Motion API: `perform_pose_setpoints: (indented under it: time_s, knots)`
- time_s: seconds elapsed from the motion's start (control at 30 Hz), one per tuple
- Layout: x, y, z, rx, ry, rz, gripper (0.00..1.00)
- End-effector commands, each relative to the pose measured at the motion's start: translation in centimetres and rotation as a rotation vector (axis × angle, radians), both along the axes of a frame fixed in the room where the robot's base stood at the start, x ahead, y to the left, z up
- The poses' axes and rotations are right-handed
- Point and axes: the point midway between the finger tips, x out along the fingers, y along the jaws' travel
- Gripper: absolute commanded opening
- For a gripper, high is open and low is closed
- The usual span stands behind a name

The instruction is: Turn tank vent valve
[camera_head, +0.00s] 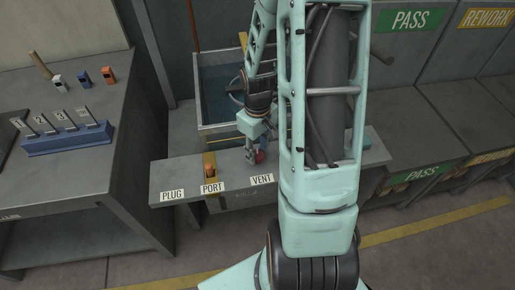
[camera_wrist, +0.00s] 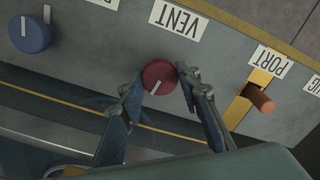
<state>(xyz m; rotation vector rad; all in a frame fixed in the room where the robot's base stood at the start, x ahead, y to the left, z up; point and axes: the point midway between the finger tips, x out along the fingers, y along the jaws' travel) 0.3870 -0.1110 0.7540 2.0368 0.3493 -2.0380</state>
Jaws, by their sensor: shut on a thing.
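The vent valve is a round red knob with a white pointer line, beside the VENT label. In the wrist view the knob (camera_wrist: 159,72) sits between the fingertips of my gripper (camera_wrist: 160,86), its white line pointing down and slightly left. My gripper is shut on the knob, one finger on each side. In the head view the knob (camera_head: 260,156) shows as a small red spot beside my gripper (camera_head: 252,157), above the VENT label (camera_head: 262,179). My arm hides the panel to the right of it.
An orange-brown handle (camera_wrist: 259,98) on a yellow strip stands by the PORT label (camera_wrist: 269,62). A blue knob (camera_wrist: 30,37) is on the other side in the wrist view. A tank (camera_head: 217,85) stands behind the bench. A side table (camera_head: 75,175) holds a blue rack (camera_head: 66,141).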

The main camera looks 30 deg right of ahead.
Motion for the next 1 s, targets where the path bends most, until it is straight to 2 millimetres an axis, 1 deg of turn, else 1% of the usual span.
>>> perform_pose_setpoints:
  time_s: [0.2,0.33,0.9,0.93,1.0]
  knots:
    - [0.08,-0.01,0.14,-0.001,-0.001,0.112,0.07]
    - [0.09,0.0,0.11,-0.001,-0.001,0.152,0.07]
    - [0.12,-0.02,0.06,-0.001,-0.003,0.185,0.07]
    - [0.12,-0.02,0.06,-0.001,-0.003,0.185,0.32]
    - [0.11,-0.01,0.06,-0.001,-0.003,0.184,0.4]
